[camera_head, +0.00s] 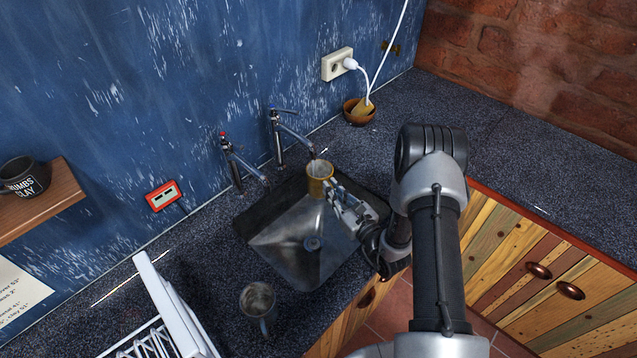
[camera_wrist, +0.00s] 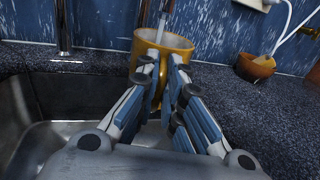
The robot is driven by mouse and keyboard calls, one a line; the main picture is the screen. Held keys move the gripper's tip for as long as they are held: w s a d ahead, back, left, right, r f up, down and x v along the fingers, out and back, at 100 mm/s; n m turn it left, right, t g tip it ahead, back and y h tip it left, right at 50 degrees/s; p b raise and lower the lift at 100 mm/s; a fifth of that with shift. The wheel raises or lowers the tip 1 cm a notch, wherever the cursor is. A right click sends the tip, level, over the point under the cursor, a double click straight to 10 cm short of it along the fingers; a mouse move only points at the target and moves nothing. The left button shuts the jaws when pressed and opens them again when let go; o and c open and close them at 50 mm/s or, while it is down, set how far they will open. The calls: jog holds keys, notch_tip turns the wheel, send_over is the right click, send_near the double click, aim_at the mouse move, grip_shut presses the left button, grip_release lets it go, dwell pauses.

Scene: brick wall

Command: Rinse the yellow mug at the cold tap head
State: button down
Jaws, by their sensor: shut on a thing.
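The yellow mug (camera_head: 318,187) is upright over the back right part of the sink, beneath the spout end of the right-hand tap (camera_head: 279,140), which has a blue mark. It also shows in the wrist view (camera_wrist: 176,46), open side up, with a thin pale shape reaching into its mouth; I cannot tell whether this is spout or water. My gripper (camera_head: 335,190) is shut on the mug at its handle side. In the wrist view, the fingers (camera_wrist: 164,68) partly hide the handle.
A red-marked tap (camera_head: 231,163) stands left of the blue-marked one. The dark sink (camera_head: 283,242) lies below. A grey mug (camera_head: 258,301) and a white rack (camera_head: 168,305) are at the front left. A brown bowl (camera_head: 353,117) stands behind right. The right counter is clear.

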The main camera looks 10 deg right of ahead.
jog(key=shift+a+r, duration=0.1)
jog(key=shift+a, duration=0.25)
jog(key=shift+d, duration=0.15)
jog(key=shift+w+d, duration=0.1)
jog(key=shift+d, duration=0.4)
jog(key=a+v, duration=0.1)
jog(key=v, duration=0.7)
dwell(0.5)
dwell(1.1)
jog(key=s+d+r+p, duration=0.1)
jog(key=s+r+p, duration=0.2)
jog(key=s+r, duration=0.1)
jog(key=shift+s+d, duration=0.2)
jog(key=shift+s, duration=0.4)
